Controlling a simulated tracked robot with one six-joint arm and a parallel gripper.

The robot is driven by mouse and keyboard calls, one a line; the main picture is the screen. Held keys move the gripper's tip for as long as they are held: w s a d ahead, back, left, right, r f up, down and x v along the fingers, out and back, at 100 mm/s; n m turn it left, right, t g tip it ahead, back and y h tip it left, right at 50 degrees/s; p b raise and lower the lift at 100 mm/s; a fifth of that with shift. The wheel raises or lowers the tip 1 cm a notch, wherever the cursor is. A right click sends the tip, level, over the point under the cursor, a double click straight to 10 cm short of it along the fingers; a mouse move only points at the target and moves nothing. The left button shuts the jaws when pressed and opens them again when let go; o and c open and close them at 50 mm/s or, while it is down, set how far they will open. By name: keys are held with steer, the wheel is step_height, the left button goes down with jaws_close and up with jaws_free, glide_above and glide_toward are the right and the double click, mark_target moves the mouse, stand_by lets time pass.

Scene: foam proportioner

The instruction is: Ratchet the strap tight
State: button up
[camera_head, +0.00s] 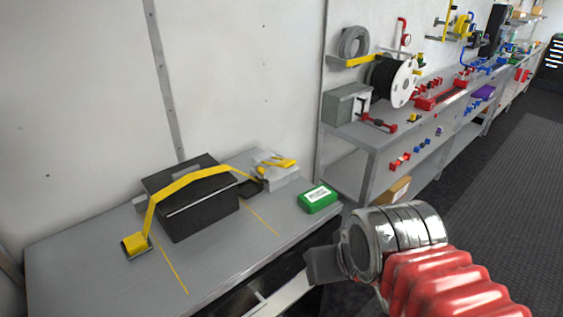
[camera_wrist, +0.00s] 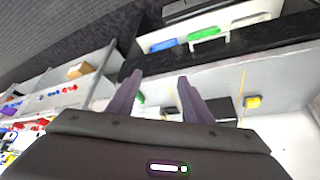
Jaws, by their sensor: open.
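A black case (camera_head: 195,208) sits on a grey bench (camera_head: 225,255) in the head view. A yellow strap (camera_head: 185,183) runs over its top, slack or tight I cannot tell. The strap's left end drops to a small yellow block (camera_head: 134,244) on the bench. Its right end reaches a dark flat piece (camera_head: 250,188) beside a yellow-handled part (camera_head: 275,160) on a pale block; which of these is the ratchet is unclear. My gripper (camera_wrist: 159,76) is open and empty in the wrist view, its two dark fingers apart. It is away from the strap.
A green box (camera_head: 318,198) lies near the bench's right end. A second bench (camera_head: 360,140) with a hose reel (camera_head: 398,82), fittings and tools stands along the wall to the right. The dark floor (camera_head: 490,190) is open at right.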

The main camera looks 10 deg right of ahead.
jaws_close()
stand_by(0.3)
stand_by(1.0)
